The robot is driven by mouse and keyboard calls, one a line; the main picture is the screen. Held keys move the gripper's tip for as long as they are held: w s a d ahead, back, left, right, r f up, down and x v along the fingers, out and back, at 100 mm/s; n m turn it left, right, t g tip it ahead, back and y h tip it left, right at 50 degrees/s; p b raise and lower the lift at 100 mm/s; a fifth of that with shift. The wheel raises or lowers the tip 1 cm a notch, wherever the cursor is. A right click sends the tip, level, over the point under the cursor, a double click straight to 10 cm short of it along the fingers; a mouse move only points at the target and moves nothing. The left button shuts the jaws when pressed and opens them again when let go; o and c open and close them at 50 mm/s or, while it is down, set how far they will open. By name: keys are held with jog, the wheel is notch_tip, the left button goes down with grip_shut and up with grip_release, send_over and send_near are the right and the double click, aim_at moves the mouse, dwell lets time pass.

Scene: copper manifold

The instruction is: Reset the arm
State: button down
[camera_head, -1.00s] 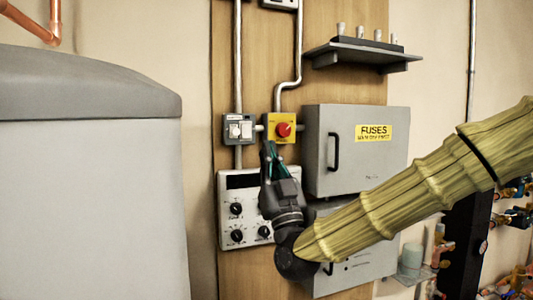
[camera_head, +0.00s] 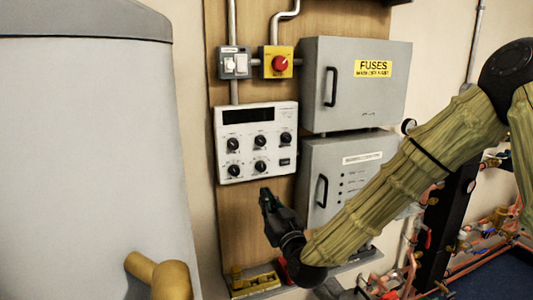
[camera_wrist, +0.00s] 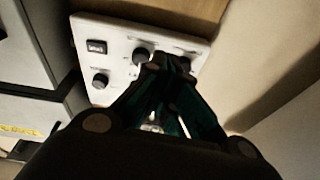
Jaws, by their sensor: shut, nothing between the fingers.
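My gripper (camera_head: 266,194) is dark with green finger pads. It is in front of the wooden board (camera_head: 232,210), just below the white control panel (camera_head: 256,142) in the head view, and looks apart from it. The fingers are shut with nothing between them. In the wrist view the fingertips (camera_wrist: 160,62) come together in front of the same panel (camera_wrist: 117,37) and cover part of its knobs.
A grey fuse box (camera_head: 357,103) and a second grey cabinet (camera_head: 335,165) hang right of the panel. A red knob on a yellow box (camera_head: 276,62) and a switch (camera_head: 234,64) sit above. A large grey tank (camera_head: 85,150) stands left. Copper pipes (camera_head: 500,235) run at right.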

jog(key=s+d+f+m+g+h, duration=0.1)
jog(key=s+d+f+g, duration=0.3)
jog(key=f, duration=0.8)
jog(key=s+d+f+g+h, duration=0.15)
jog(key=s+f, duration=0.35)
jog(key=f, duration=0.7)
jog(key=s+d+f+m+g+h, duration=0.15)
jog(key=s+f+g, duration=0.3)
jog(key=f, duration=0.75)
jog(key=s+d+f+g+h, duration=0.1)
jog(key=s+d+f+g, duration=0.2)
jog(key=s, duration=0.7)
jog(key=s+d+f+m+g+h, duration=0.1)
jog(key=s+d+f+g, duration=0.2)
jog(key=s+d+f, duration=0.4)
jog(key=s+d+f+m+g+h, duration=0.1)
jog(key=s+d+f, duration=0.4)
jog(key=s, duration=1)
notch_tip(320, 180, down, 2)
jog(key=shift+s+d+f+g+h, duration=0.15)
jog(key=shift+d+g+h, duration=0.3)
jog(key=shift+g, duration=0.45)
jog(key=shift+a, duration=0.1)
